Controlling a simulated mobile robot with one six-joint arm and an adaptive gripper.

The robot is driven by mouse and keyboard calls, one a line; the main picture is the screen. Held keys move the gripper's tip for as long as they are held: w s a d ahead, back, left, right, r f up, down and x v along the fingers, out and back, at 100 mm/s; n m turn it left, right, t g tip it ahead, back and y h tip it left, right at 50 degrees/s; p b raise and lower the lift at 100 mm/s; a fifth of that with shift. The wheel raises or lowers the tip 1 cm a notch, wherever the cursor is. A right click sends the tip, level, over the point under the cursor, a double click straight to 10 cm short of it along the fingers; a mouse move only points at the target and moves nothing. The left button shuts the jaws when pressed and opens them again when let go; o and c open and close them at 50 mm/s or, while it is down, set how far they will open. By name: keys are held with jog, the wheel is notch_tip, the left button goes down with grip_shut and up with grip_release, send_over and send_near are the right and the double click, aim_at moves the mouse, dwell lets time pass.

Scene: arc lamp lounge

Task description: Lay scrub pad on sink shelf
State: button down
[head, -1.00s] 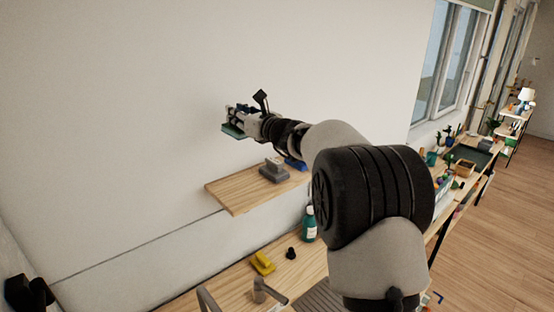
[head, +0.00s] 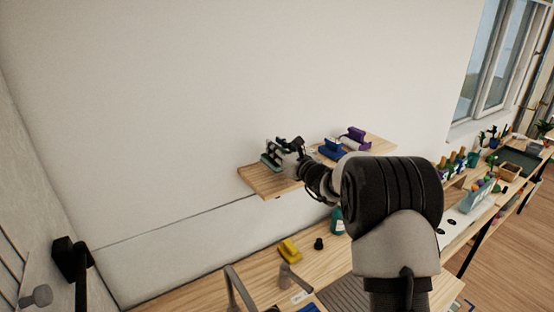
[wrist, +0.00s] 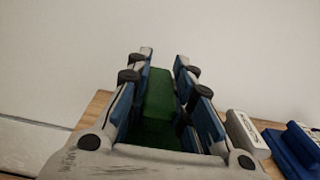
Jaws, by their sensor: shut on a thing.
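My gripper (head: 273,151) is shut on the green scrub pad (wrist: 158,100), which stands between the two blue-lined fingers in the wrist view. In the head view the pad (head: 270,160) shows only as a thin green edge at the fingers. The wooden sink shelf (head: 262,182) is fixed to the wall. The gripper and pad are at its left end, over or close above its board; I cannot tell whether the pad touches it. My arm hides the middle of the shelf.
A blue object (head: 333,149) and a purple one (head: 354,137) stand farther right on the shelf. A grey block (wrist: 245,132) is just right of the gripper in the wrist view.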

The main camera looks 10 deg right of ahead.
notch_tip(320, 180, down, 3)
jog(key=shift+r, duration=0.1)
jog(key=shift+w+f, duration=0.1)
jog(key=shift+f, duration=0.3)
jog(key=shift+f, duration=0.1)
jog(key=c, duration=1.4)
grip_release()
